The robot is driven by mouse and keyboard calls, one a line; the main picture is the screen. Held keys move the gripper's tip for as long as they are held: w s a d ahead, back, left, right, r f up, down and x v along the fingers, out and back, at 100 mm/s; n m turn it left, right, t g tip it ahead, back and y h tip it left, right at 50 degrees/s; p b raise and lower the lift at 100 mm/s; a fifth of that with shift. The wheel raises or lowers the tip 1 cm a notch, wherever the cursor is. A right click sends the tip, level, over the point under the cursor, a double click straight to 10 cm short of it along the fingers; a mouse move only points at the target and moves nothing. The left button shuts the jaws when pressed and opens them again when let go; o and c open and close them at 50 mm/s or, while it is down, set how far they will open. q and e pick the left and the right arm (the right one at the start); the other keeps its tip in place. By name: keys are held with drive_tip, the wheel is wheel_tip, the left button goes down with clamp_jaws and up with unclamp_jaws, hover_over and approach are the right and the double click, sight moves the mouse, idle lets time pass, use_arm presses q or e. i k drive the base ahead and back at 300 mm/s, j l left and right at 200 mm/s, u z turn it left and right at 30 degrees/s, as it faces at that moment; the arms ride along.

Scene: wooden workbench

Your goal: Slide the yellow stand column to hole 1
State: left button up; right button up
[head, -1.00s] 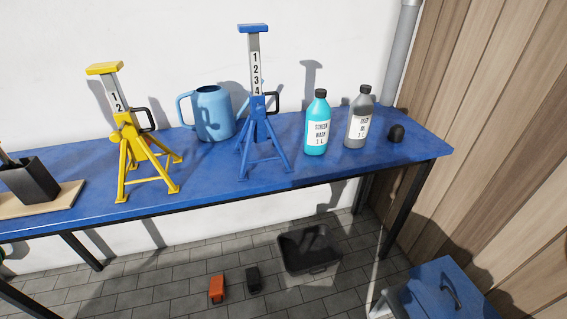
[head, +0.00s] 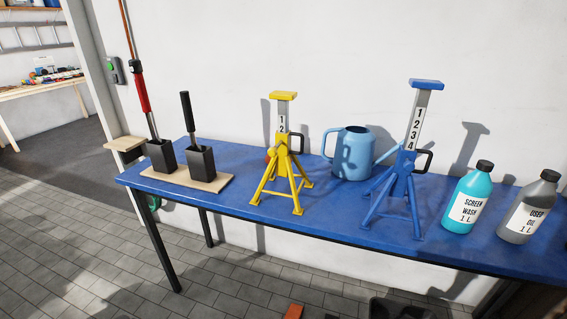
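The yellow stand (head: 283,160) stands upright on the blue workbench (head: 335,224), left of the middle of the head view. Its grey column (head: 283,118) has a yellow top plate and shows the numbers 1 and 2 above the yellow collar. A dark handle sits at the right of the collar. A blue stand (head: 404,165) stands to its right, its column raised higher with the numbers 1 to 4 showing. Neither of my grippers is in view.
A light blue watering can (head: 354,153) stands between the two stands. A turquoise screen wash bottle (head: 468,198) and a grey used oil bottle (head: 528,208) stand at the right. Two black holders on a wooden board (head: 212,183) are at the left. Bench front is mostly clear.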

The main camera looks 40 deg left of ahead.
sight(282, 97)
drive_tip(key=u, duration=1.25)
